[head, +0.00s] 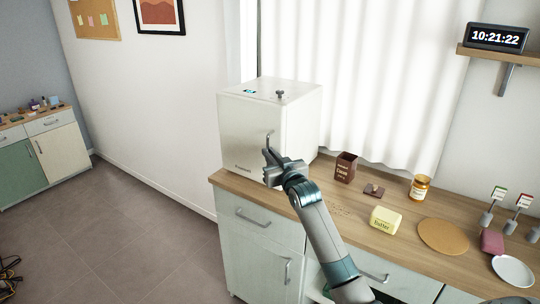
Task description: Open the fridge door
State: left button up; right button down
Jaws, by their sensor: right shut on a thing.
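A small white fridge (236,125) stands on the left end of the wooden counter, and its front door looks closed. A grey vertical handle (269,136) is on the right part of the door. My right gripper (268,153) is at the lower part of this handle and shut on it. The gripper hides the handle's lower end. My left gripper is not in view.
On the counter (340,203) right of the fridge are a brown cocoa box (346,167), a jar (419,188), butter (385,220), a round board (443,236) and a white plate (513,271).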

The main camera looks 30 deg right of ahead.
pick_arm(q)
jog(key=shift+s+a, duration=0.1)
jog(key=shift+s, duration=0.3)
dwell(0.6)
